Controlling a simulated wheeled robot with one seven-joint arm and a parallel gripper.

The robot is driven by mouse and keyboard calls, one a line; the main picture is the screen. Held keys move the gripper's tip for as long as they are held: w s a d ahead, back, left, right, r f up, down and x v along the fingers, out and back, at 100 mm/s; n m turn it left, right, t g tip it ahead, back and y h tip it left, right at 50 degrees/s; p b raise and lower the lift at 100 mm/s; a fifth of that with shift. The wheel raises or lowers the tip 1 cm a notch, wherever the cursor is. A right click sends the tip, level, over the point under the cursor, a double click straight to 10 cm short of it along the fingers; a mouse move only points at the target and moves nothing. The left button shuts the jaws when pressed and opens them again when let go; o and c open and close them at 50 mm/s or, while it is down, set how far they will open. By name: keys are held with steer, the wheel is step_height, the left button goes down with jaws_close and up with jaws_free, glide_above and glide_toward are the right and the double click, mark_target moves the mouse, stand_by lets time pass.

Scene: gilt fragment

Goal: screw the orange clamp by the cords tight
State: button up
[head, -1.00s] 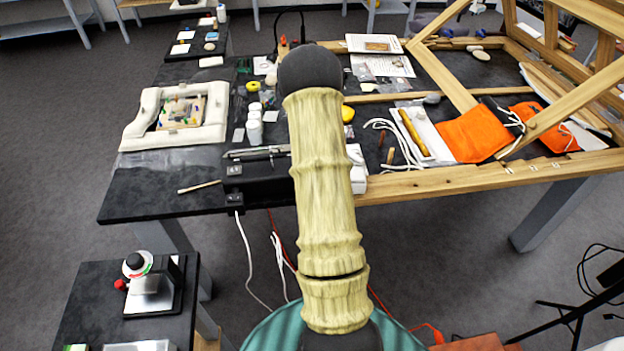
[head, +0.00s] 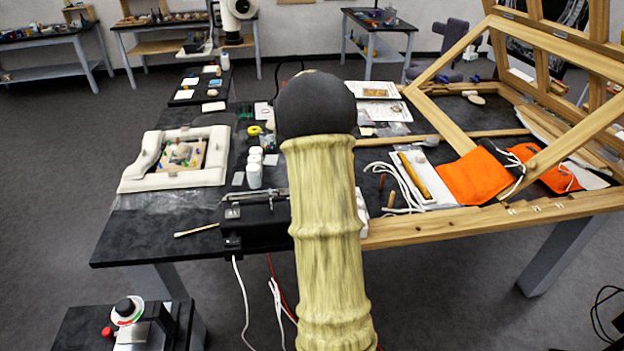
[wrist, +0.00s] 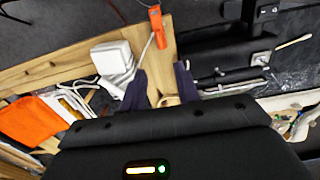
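The orange clamp (wrist: 157,27) shows in the wrist view at the edge of a pale wooden beam (wrist: 158,60), ahead of my fingertips and apart from them. In the head view I cannot make it out; my arm covers that part of the table edge. My gripper (wrist: 160,70) is open, its two dark fingers spread over the beam. A small round wooden piece (wrist: 169,101) shows between the fingers lower down; I cannot tell whether they touch it. White cords (head: 397,187) lie looped on the table right of my arm.
A black device (head: 257,222) stands left of my arm. A white box (wrist: 111,57) sits beside the fingers. Floor is clear at far left.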

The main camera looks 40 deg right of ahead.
steer(key=shift+r, duration=1.8)
steer(key=s+a+f+n+t, duration=0.1)
steer(key=a+n, duration=0.1)
steer(key=a, duration=0.6)
steer(key=s+a+f+n, duration=0.1)
steer(key=s+a, duration=0.1)
steer(key=a, duration=0.7)
steer(key=s+a+f+n+t, duration=0.1)
steer(key=s+a+f+n, duration=0.2)
steer(key=s+a, duration=0.7)
steer(key=shift+a+t, duration=0.3)
steer(key=shift+a, duration=0.95)
steer(key=shift+d, duration=0.1)
